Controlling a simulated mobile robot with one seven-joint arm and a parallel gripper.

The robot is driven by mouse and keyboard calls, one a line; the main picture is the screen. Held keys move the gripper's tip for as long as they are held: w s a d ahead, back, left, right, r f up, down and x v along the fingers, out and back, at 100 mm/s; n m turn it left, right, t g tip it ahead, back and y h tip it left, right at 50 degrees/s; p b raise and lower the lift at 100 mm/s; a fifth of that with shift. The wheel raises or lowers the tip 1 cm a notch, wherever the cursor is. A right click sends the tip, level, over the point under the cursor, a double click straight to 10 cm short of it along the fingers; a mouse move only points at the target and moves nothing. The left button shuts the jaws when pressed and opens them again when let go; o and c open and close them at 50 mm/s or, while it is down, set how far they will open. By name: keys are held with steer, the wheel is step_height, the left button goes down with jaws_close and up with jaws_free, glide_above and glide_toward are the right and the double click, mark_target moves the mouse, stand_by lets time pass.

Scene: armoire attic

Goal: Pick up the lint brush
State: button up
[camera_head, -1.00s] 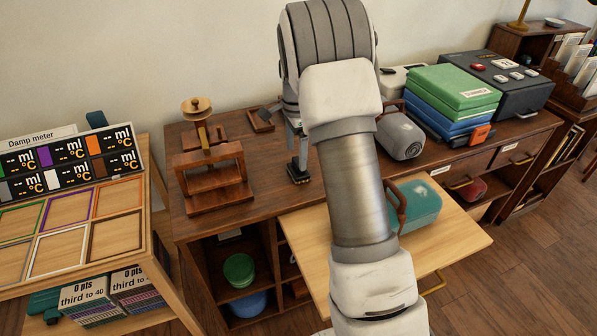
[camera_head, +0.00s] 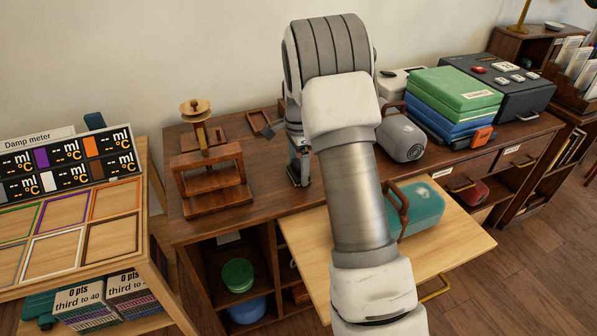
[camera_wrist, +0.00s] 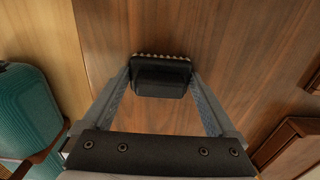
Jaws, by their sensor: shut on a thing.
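The lint brush (camera_wrist: 160,82) is a small black block with a pale bristled edge, seen in the wrist view between the two fingertips. My gripper (camera_head: 300,174) is shut on it, one finger on each side. In the head view my gripper points down over the desk top (camera_head: 258,188), to the right of the wooden press. There the brush is mostly hidden by the fingers. I cannot tell whether it still touches the desk.
The wooden press (camera_head: 208,175) stands left of my gripper. A small wooden tray (camera_head: 257,120) lies behind. A grey rounded device (camera_head: 403,140) and stacked green and blue cases (camera_head: 455,88) stand right. A teal case (camera_head: 418,208) sits on the pulled-out board (camera_head: 460,242) in front.

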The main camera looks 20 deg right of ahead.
mark_target(298, 163)
step_height(298, 163, up, 5)
steer(key=shift+p, duration=1)
steer(key=s+d+r, duration=0.2)
steer(key=d, duration=0.1)
steer(key=s+d+r+p, duration=0.1)
steer(key=s+d+r, duration=0.1)
steer(key=s, duration=0.1)
steer(key=s+d+r+p, duration=0.1)
steer(key=s+d+r, duration=0.1)
steer(key=s+d, duration=0.1)
steer(key=shift+d, duration=0.3)
steer(key=shift+w, duration=0.1)
steer(key=o, duration=1)
steer(key=c, duration=0.7)
steer(key=shift+r, duration=0.1)
